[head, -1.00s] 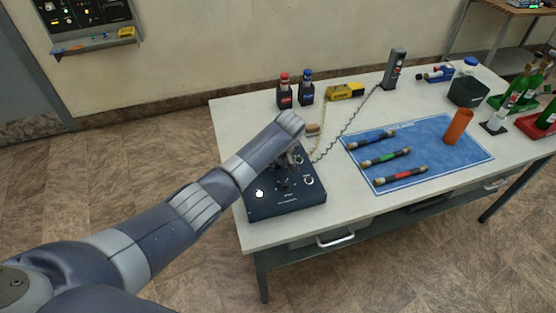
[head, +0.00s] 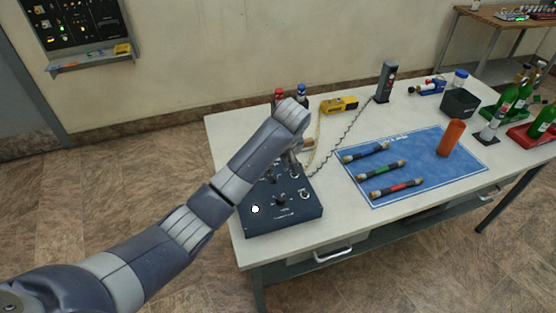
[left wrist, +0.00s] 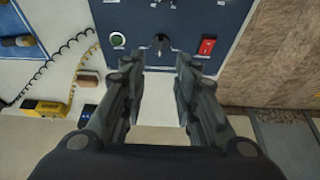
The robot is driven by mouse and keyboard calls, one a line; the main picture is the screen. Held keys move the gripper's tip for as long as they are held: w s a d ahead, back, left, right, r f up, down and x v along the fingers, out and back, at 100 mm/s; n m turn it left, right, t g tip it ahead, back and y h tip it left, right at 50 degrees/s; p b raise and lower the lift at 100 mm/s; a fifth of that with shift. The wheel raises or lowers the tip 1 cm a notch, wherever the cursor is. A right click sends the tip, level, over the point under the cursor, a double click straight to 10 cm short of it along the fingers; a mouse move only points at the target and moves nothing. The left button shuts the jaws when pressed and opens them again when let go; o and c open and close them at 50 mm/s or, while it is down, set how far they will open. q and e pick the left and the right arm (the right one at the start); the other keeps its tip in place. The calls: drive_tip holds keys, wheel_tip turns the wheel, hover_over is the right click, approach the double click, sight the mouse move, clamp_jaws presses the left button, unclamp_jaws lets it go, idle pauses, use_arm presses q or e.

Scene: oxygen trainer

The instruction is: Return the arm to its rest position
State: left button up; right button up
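My left arm reaches in from the left in the head view, with its wrist over the dark blue control box (head: 284,212) on the white table. The left gripper shows in the left wrist view (left wrist: 160,85), its two dark fingers apart with nothing between them. The control box (left wrist: 190,15) lies past the fingertips there, with a lever (left wrist: 160,42), a red rocker switch (left wrist: 206,46) and a round green button (left wrist: 118,40). In the head view the arm hides the box's far left part and most of the gripper. My right gripper is not in view.
A blue mat (head: 420,180) with several banded rods lies right of the box, with an orange cup (head: 451,138) on it. A yellow device (head: 338,105), a grey handset (head: 385,82) with coiled cord, a black bin (head: 461,103) and green bottles (head: 507,100) stand farther back.

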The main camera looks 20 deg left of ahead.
use_arm(q)
drive_tip(key=shift+s+d+r, duration=0.1)
drive_tip(key=shift+s+r, duration=0.1)
drive_tip(key=shift+r, duration=0.25)
drive_tip(key=shift+f, duration=0.1)
